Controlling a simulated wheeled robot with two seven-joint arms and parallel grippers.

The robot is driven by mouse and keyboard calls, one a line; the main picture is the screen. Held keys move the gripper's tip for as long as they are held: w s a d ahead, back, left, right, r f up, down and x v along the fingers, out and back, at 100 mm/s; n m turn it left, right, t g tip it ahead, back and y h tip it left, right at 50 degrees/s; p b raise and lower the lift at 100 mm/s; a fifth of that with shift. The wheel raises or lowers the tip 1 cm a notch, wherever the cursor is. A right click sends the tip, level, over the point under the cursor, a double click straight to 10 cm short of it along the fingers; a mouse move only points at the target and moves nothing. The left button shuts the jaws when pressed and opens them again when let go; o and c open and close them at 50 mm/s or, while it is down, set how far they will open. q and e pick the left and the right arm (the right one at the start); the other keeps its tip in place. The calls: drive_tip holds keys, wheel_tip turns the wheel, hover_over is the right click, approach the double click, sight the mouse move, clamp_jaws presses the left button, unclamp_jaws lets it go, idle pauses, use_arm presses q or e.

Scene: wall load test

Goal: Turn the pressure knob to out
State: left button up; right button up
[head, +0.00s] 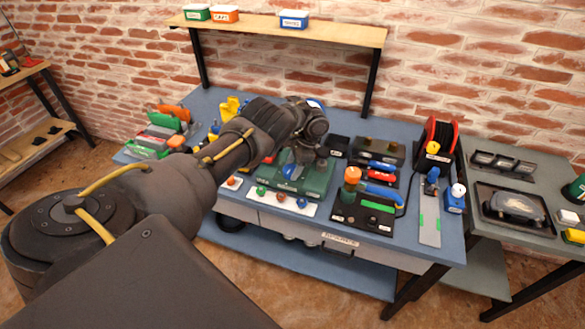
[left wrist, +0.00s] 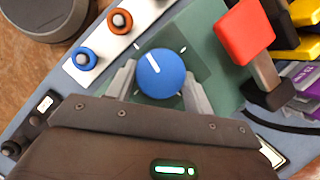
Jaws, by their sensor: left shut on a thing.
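The round blue knob (left wrist: 168,80) sits on a green panel (left wrist: 203,45) in the left wrist view. Its white line points up and slightly left there, and short white marks surround it on the panel. My left gripper (left wrist: 160,74) has one pale finger on each side of the knob and is shut on it. In the head view my left gripper (head: 308,130) reaches down over the green unit (head: 318,181) on the bench, and its fingertips are hard to make out. I can read no label by the knob. My right gripper is not in view.
A red-topped lever (left wrist: 244,32) stands close right of the knob. A white strip (head: 268,200) with small coloured knobs lies in front of the green unit. A black tray (head: 345,213) with an orange-topped tool is to the right. Other tools crowd the blue bench.

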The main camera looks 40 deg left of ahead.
use_arm(q)
drive_tip(key=shift+s+a+f+n+g+h, duration=0.2)
drive_tip(key=shift+s+n+g+h, duration=0.1)
drive_tip(key=shift+n, duration=0.5)
drive_tip(key=o, duration=1)
drive_tip(key=shift+s, duration=0.1)
drive_tip(key=shift+r, duration=0.1)
drive_tip(key=shift+w+d, duration=0.1)
drive_tip(key=shift+w, duration=0.1)
drive_tip(key=shift+w+r, duration=0.1)
drive_tip(key=shift+r, duration=0.1)
drive_tip(key=b+v, duration=0.1)
drive_tip(key=v, duration=0.9)
drive_tip(key=shift+r, duration=0.2)
